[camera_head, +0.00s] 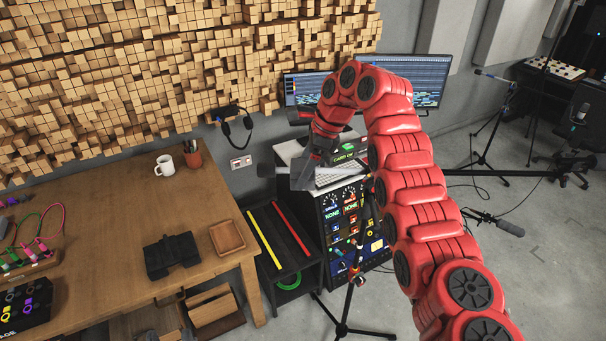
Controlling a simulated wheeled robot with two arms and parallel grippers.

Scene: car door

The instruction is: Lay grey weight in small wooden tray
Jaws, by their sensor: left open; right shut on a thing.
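The small wooden tray (227,250) lies empty near the right end of the wooden table (110,232). My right arm comes in from the lower right and bends over at the top. Its gripper (304,168) hangs beyond the table's right edge, up and to the right of the tray and apart from it. It is shut on a grey thing that looks like the grey weight, mostly hidden and hard to make out. My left gripper is not in view.
A black binocular-shaped object (171,255) lies left of the tray. A white mug (165,165) and a brown pen cup (192,155) stand at the back. A dark cart (288,262) with yellow and red bars and an equipment rack (345,225) stand right of the table.

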